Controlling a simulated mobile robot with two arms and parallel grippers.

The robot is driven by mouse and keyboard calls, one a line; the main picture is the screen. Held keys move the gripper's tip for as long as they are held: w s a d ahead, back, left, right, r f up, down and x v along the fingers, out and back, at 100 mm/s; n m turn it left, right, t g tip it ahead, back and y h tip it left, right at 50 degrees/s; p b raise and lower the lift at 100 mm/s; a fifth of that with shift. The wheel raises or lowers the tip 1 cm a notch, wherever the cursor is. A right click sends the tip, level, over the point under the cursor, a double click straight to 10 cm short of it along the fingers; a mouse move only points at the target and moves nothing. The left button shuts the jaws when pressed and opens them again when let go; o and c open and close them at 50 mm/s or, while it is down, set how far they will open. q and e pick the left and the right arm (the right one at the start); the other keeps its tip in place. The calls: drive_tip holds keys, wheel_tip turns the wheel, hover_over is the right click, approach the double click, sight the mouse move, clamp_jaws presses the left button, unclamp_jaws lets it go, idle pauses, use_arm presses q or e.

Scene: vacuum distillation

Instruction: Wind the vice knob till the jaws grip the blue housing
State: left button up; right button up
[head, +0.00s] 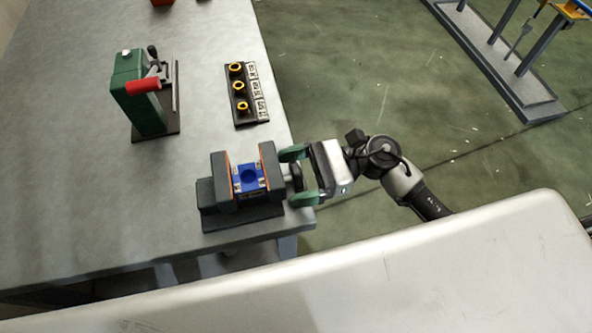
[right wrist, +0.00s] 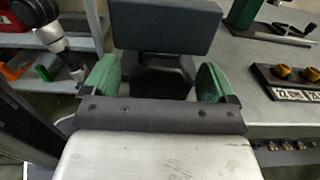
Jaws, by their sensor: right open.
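The grey vice (head: 215,197) stands at the table's near right corner. The blue housing (head: 249,189) sits between its two upright jaws, with its round opening facing up. I cannot tell whether both jaws touch it. The dark vice knob (head: 295,177) sticks out from the vice's right side. My right gripper (head: 297,177) is open, with its green fingers on either side of the knob. In the right wrist view the dark knob (right wrist: 160,80) shows between the fingers, in front of the vice's jaw block (right wrist: 168,28). Contact with the knob is not clear. My left gripper is not seen.
A green device with a red handle (head: 143,87) stands farther back on the table (head: 60,200). A dark rack with several yellow-ringed parts (head: 240,88) lies behind the vice. A grey stand (head: 520,95) is on the floor at the upper right. The table's left side is clear.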

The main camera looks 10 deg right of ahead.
drive_tip(key=shift+c, duration=0.5)
drive_tip(key=c, duration=0.8)
drive_tip(key=shift+m, duration=0.6)
drive_tip(key=m, duration=0.3)
drive_tip(key=shift+w, duration=0.1)
drive_tip(key=o, duration=0.9)
drive_tip(key=shift+d+f, duration=0.1)
drive_tip(key=shift+d, duration=0.05)
